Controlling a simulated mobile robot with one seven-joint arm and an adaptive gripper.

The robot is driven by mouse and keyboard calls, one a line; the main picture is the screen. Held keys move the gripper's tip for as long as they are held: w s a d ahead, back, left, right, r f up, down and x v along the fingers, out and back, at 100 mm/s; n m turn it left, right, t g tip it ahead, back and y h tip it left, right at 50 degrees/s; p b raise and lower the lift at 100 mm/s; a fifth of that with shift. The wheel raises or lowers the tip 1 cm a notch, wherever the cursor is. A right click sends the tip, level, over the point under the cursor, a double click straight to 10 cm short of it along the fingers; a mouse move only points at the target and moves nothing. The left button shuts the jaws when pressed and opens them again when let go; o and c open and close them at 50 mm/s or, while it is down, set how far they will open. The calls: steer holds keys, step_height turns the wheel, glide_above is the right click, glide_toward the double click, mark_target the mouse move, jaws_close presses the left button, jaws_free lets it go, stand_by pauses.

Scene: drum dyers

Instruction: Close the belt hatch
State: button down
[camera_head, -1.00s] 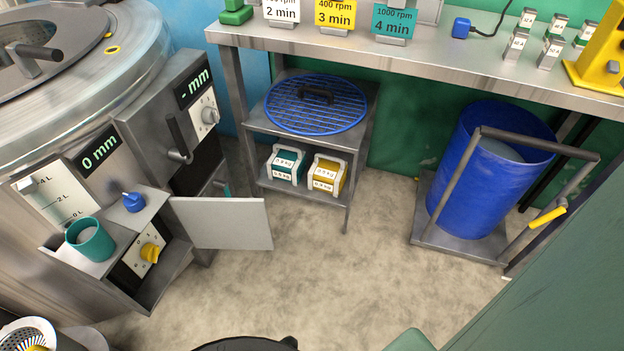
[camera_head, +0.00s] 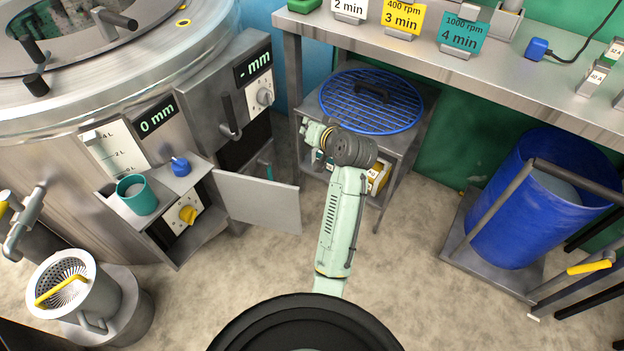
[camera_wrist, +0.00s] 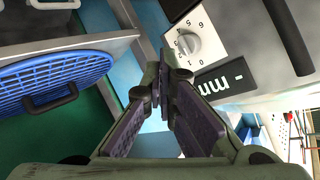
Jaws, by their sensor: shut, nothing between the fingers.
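A flat grey hatch panel (camera_head: 258,200) stands swung out from the front of the drum machine, beside an open compartment with a yellow knob (camera_head: 187,214). Above it, a dark opening (camera_head: 246,150) lies under the grey box with the "- mm" display (camera_head: 253,66). No label shows which is the belt hatch. My gripper (camera_head: 318,133) is shut and empty, to the right of the machine and in front of the shelf unit. In the wrist view my gripper (camera_wrist: 165,88) points toward the display box's dial (camera_wrist: 188,45), apart from it. The panel is not visible there.
A teal cup (camera_head: 137,194) and a blue knob (camera_head: 180,167) sit on the ledge beside the panel. A shelf unit with a blue grated lid (camera_head: 372,102) is behind my arm. A blue barrel (camera_head: 530,215) stands right. Floor between is clear.

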steer(key=s+d+f+m+y, duration=0.3)
steer(key=s+d+f+y, duration=0.15)
steer(key=s+f, duration=0.25)
steer(key=s+d+f+m+y, duration=0.3)
steer(key=s+d+f+y, duration=0.15)
steer(key=s+f, duration=0.2)
steer(key=w+a+p, duration=0.2)
steer(key=a+p, duration=0.1)
steer(key=a, duration=0.6)
steer(key=shift+a+r+g+y+p, duration=0.15)
steer(key=shift+a+g+y+p, duration=0.05)
steer(key=shift+g+y+p, duration=0.1)
steer(key=shift+s, duration=0.15)
